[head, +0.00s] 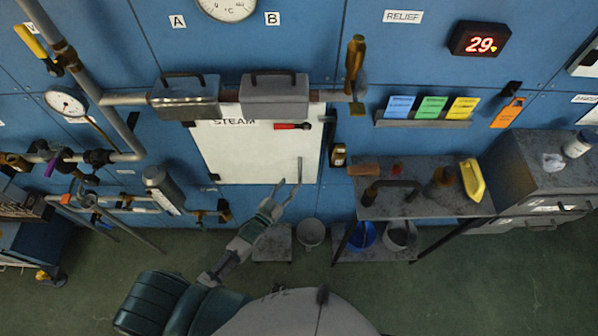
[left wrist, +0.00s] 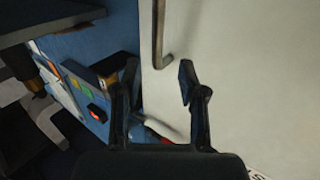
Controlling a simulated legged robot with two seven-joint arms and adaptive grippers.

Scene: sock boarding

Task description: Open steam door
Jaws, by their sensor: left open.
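The steam door (head: 245,155) is a white panel marked STEAM in the blue wall. It looks closed in the head view. A grey vertical bar handle (head: 299,170) is near its right edge, and a red-handled lever (head: 291,126) lies level near its top right. My left gripper (head: 287,188) is open and empty, just below the bar handle. In the left wrist view, the handle's bent end (left wrist: 160,58) appears between the fingertips (left wrist: 158,76), with no clear contact. The door (left wrist: 245,75) fills the right side there. My right gripper is not in view.
Pipes with two grey boxes (head: 275,97) run above the door. A table (head: 425,200) with a yellow object and dark tools stands to the right. Buckets (head: 311,232) and a low stool (head: 273,243) are on the floor below. Valves and pipes crowd the left.

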